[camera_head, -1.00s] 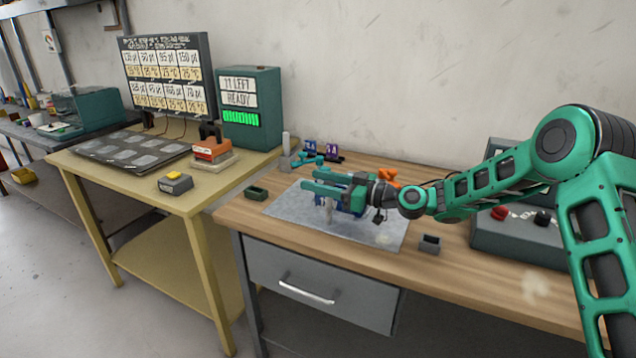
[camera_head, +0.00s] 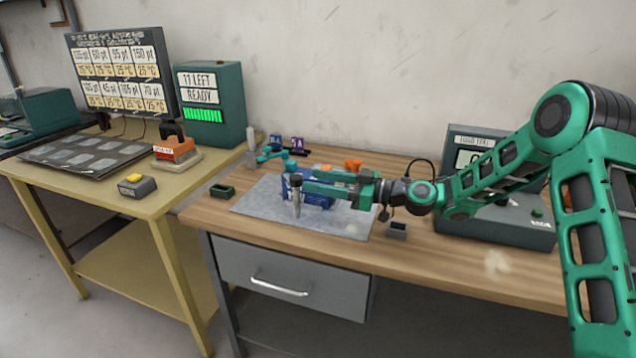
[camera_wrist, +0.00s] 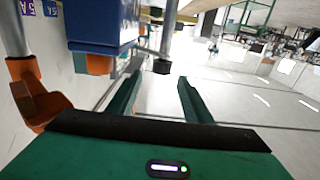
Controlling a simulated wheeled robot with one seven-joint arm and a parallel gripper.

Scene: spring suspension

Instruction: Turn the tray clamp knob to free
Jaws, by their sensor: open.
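My gripper (camera_head: 305,184) is over the grey mat (camera_head: 250,203) on the wooden bench, in front of a blue device (camera_head: 318,200). In the wrist view its two green fingers (camera_wrist: 158,98) are apart, with nothing between them. The blue device (camera_wrist: 100,22) is close at upper left there, with an orange block (camera_wrist: 100,64) under it. A larger orange part (camera_wrist: 35,98) is at the left edge. An orange part (camera_head: 353,165) also shows behind the gripper in the head view. I cannot tell which part is the tray clamp knob.
A small green bin (camera_head: 222,191) and a grey bin (camera_head: 397,231) flank the mat. A grey instrument (camera_head: 500,222) stands at the right, partly behind my arm. The yellow table (camera_head: 120,203) at left holds a dark tray (camera_head: 85,158) and a red-topped device (camera_head: 175,150).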

